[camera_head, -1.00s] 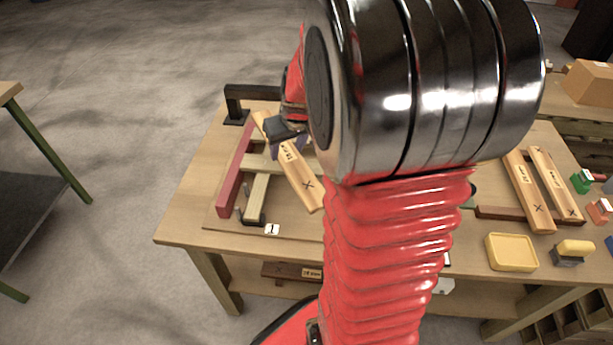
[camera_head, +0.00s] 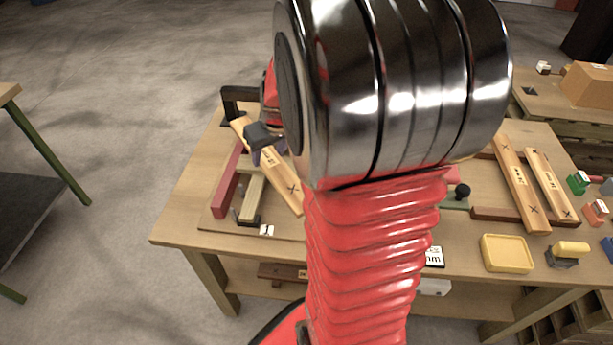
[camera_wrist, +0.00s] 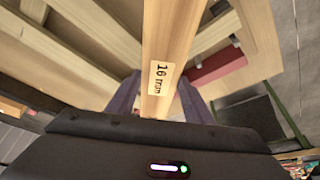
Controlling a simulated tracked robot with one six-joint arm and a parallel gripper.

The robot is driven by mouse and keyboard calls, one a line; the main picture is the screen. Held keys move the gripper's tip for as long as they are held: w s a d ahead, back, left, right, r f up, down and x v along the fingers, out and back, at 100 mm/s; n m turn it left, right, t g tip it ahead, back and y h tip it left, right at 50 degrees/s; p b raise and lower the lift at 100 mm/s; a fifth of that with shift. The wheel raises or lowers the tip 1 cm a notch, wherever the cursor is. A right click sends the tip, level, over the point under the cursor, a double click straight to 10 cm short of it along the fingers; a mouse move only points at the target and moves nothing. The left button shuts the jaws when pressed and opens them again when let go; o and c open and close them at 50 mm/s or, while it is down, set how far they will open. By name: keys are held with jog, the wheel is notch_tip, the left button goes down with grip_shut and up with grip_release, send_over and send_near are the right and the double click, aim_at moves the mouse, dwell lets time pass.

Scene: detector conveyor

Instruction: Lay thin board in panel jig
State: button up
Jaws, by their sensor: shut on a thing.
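My gripper (camera_head: 268,150) is shut on a wooden board, the thin board (camera_head: 283,182), which is marked with an X. In the wrist view the board (camera_wrist: 168,45) runs up between the two fingers (camera_wrist: 158,98) and its label reads 16 mm. The panel jig (camera_head: 250,199), with a red bar (camera_head: 228,182) and pale wooden rails, lies on the table below. The board is held slanted across the jig; it seems to be above the rails. My arm hides the jig's right part.
Two more marked boards (camera_head: 520,185) (camera_head: 552,186) rest on a dark support at the right. A yellow tray (camera_head: 508,253) and a yellow-topped block (camera_head: 568,252) stand near the front edge. A dark bracket (camera_head: 238,101) stands at the table's back left.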

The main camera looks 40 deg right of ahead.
aim_at(288, 167)
jog(key=s+n, duration=0.1)
jog(key=s, duration=0.1)
jog(key=s+d+n+y, duration=0.1)
jog(key=s, duration=0.1)
jog(key=s+n, duration=0.2)
jog(key=shift+s+d+f+y, duration=0.2)
jog(key=shift+f+y, duration=0.05)
jog(key=shift+y, duration=0.05)
jog(key=s+r+n+y, duration=0.1)
jog(key=s+n+y, duration=0.1)
jog(key=s+n, duration=0.4)
jog(key=shift+s+a+g, duration=0.3)
jog(key=shift+f, duration=0.1)
jog(key=shift+f, duration=2.3)
jog(key=shift+f, duration=1.45)
jog(key=o, duration=1.2)
